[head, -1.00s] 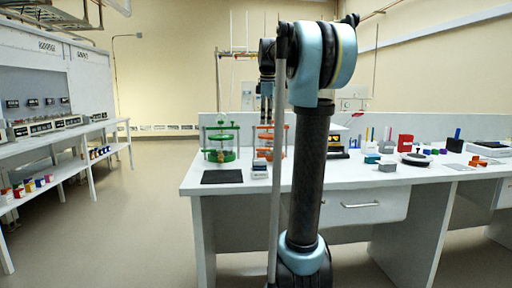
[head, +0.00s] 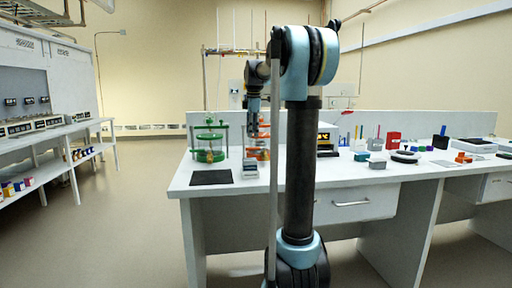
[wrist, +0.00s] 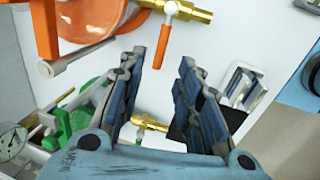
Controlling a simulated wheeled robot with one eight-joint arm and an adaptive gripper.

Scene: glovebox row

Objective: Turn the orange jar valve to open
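The orange jar (head: 262,153) stands on the bench, partly hidden behind my arm in the head view. In the wrist view its orange lid part (wrist: 90,18) is at the upper left. Its brass valve (wrist: 192,13) is at the top, with an orange lever handle (wrist: 163,40) pointing down in the picture. My gripper (wrist: 163,58) is open and empty. The lever's lower end shows in the gap between the fingertips, nearer the left one; I cannot tell the depth between them. In the head view my gripper (head: 252,118) hangs over the jar area.
The green jar (head: 209,147) stands left of the orange one; a gauge (wrist: 11,142) shows at lower left in the wrist view. A dark mat (head: 211,177) and a small grey-white block (head: 250,170) lie in front. Several small items crowd the bench to the right.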

